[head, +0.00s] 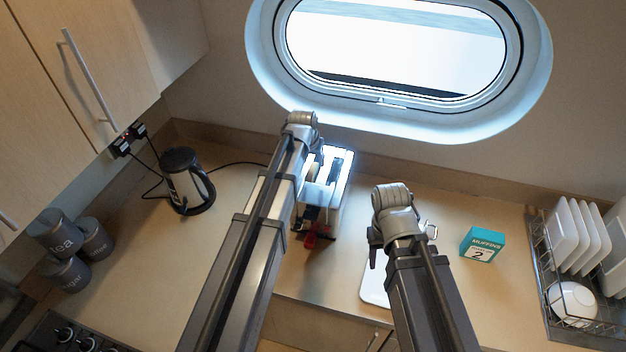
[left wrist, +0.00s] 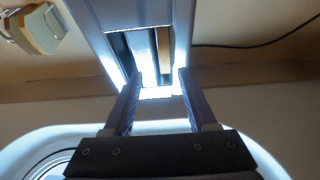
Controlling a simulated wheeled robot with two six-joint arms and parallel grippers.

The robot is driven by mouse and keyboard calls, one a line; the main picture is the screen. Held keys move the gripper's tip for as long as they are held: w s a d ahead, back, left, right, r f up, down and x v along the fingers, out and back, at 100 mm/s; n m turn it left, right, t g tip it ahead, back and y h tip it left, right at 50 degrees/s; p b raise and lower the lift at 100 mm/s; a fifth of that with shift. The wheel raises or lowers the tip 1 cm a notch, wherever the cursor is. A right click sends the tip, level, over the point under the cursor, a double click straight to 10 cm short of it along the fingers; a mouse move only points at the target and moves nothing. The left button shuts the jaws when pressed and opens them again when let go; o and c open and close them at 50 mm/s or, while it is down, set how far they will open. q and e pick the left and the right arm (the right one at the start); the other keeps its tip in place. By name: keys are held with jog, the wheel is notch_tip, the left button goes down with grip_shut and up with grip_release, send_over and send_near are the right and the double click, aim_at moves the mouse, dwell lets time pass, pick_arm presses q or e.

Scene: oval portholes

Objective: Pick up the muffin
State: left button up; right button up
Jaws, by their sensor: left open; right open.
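A tan, bread-like edge, apparently the muffin (left wrist: 163,50), shows in one slot of a white toaster (left wrist: 98,20). The rest of it is hidden in the slot. In the head view the toaster (head: 338,200) stands against the back wall below the window, partly behind my left arm. My left gripper (left wrist: 159,82) is open and empty, its fingertips spread at the toaster's window-side end; whether they touch it I cannot tell. My right gripper (head: 402,238) is over the counter to the right of the toaster, mostly hidden by its own arm, and holds nothing that I can see.
A teal muffins box (head: 482,245) and a dish rack (head: 545,290) with plates and a bowl stand at the right. A white board (head: 374,287) lies under my right gripper. A kettle (head: 187,182) and dark canisters (head: 62,235) stand at the left.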

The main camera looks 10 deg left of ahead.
aim_at(313, 166)
pick_arm(q)
jog(key=shift+w+a+b+x, duration=0.1)
jog(key=shift+a+b+x, duration=0.1)
jog(key=shift+b+x, duration=1.1)
jog(key=shift+w+a+b+x, duration=0.1)
jog(key=shift+a+b+x, duration=0.1)
jog(key=shift+b+x, duration=1.1)
jog(key=shift+w+f+p, duration=0.1)
jog(key=shift+w+p, duration=0.05)
jog(key=shift+p, duration=0.25)
jog(key=shift+c, duration=0.3)
grip_shut()
